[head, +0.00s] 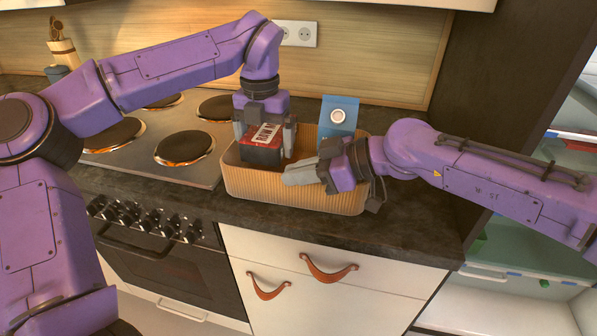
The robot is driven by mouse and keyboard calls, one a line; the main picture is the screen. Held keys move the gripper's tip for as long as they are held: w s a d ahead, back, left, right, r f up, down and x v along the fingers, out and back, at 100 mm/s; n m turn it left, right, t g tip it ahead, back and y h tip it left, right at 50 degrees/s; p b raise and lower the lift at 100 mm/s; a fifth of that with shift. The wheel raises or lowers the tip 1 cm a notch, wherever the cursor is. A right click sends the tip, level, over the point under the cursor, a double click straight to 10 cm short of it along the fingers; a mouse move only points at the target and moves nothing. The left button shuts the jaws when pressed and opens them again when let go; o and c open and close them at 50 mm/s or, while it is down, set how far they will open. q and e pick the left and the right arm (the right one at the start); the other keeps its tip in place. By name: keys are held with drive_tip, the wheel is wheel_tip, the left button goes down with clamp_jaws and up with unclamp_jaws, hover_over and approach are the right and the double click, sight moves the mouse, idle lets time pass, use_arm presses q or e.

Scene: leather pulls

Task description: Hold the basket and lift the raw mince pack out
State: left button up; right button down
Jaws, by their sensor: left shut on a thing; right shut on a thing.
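The basket (255,188) is a tan, ribbed, open box on the dark worktop. The raw mince pack (262,155) is a black block with a red and white label reading "RAW M...". My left gripper (264,138) points down from above and is shut on the pack, one finger on each side. The pack is at the left part of the basket, its upper part above the rim; I cannot tell whether its bottom is clear of the basket floor. My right gripper (303,173) comes from the right and is shut on the basket's front rim, whose gripped part it hides.
A blue pack with a white round mark (338,117) stands at the basket's back right. A hob (150,145) with several plates lies to the left. Drawers with leather pulls (328,270) are below. A dark tall panel (490,80) rises at the right.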

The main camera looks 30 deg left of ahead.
use_arm(q)
drive_tip(key=shift+r, duration=1.4)
use_arm(e)
drive_tip(key=c, duration=1.1)
unclamp_jaws()
